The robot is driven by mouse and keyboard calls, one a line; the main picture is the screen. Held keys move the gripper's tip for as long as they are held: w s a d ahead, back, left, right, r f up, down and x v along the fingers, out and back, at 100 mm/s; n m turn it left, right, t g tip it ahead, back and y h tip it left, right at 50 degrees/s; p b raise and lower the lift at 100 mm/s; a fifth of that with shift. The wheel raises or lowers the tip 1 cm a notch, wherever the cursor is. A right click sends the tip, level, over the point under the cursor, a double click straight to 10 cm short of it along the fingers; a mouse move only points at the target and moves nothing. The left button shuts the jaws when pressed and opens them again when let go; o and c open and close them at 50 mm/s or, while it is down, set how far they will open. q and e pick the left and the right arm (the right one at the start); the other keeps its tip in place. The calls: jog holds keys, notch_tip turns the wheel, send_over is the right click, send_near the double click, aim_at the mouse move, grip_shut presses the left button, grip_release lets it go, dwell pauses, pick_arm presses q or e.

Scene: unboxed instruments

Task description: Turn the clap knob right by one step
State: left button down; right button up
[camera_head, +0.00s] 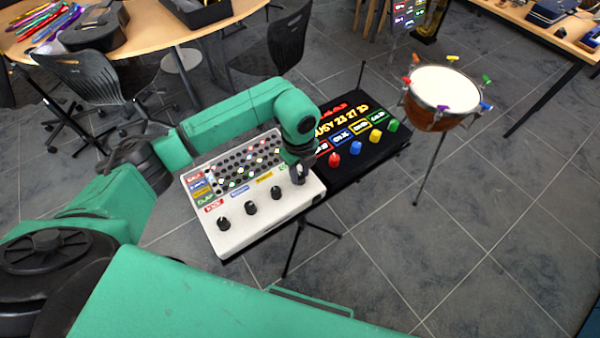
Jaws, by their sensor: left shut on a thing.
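The white drum machine (262,230) stands on a stand in the middle. A row of black knobs runs along its front edge: one by the red label (224,223), one by the blue label (250,208), one by the yellow label (277,193). The rightmost knob, by a mostly hidden green label, is the clap knob; a green row label (205,199) at the left appears to read CLAP. My left gripper (299,174) points down and is shut on the clap knob, largely hiding it. The knob's pointer cannot be made out. My right gripper is out of view.
A black panel (388,148) with coloured knobs and a lit display adjoins the machine's right side. A kettle drum (437,98) with coloured pegs stands further right. Round table (150,30) and black chairs are at the back left. The tiled floor at front right is clear.

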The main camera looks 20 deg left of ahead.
pick_arm(q)
jog(key=m+b, duration=0.2)
jog(key=shift+m, duration=0.3)
jog(key=shift+m+b, duration=0.65)
jog(key=shift+m, duration=0.25)
jog(key=shift+r, duration=0.15)
jog(key=shift+w, duration=0.1)
jog(key=c, duration=0.6)
grip_release()
